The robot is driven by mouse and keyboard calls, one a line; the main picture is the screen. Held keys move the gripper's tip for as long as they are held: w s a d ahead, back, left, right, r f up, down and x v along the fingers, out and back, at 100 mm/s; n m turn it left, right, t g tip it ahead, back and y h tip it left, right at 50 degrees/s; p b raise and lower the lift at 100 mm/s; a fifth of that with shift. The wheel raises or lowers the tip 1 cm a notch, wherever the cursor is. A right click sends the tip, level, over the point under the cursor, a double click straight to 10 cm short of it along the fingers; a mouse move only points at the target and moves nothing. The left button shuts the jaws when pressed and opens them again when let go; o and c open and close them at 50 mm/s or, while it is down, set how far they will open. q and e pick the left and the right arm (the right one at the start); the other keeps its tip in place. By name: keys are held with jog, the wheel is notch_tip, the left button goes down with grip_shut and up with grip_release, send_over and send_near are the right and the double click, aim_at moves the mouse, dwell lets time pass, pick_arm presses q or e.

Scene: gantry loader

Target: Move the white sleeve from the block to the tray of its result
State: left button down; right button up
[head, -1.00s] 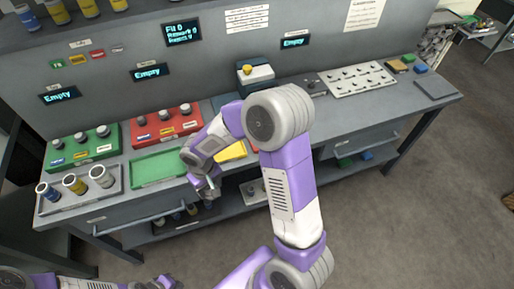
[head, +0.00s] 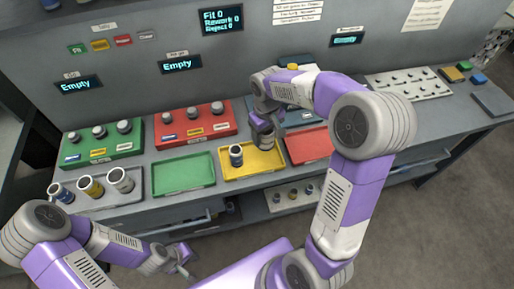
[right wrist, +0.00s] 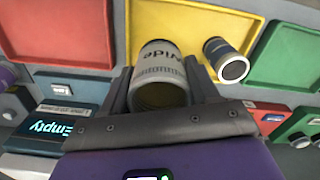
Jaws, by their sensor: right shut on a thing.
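My right gripper (head: 264,128) is shut on a whitish sleeve (right wrist: 160,72) with dark print reading "wide". In the head view the held sleeve (head: 268,141) is over the right part of the yellow tray (head: 245,174); whether it touches the tray is unclear. A dark blue sleeve (head: 236,155) stands in the same tray, left of the held one. The green tray (head: 183,172) and red tray (head: 308,145) are empty. The block (head: 294,90) is behind, partly hidden by my right arm. My left gripper (head: 183,264) is low at the front, its jaws unclear.
A grey rack (head: 100,202) at left holds blue, yellow and white sleeves. Green (head: 100,146) and red (head: 195,128) gauge stands are behind the trays. A pegged board (head: 408,86) is at right. The score display (head: 221,19) reads Fit 0, Rework 0, Reject 0.

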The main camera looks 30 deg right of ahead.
jog(key=shift+s+f+b, duration=0.1)
jog(key=shift+f+b, duration=0.65)
jog(key=shift+f, duration=2.6)
jog(key=shift+f, duration=0.15)
jog(key=o, duration=1.4)
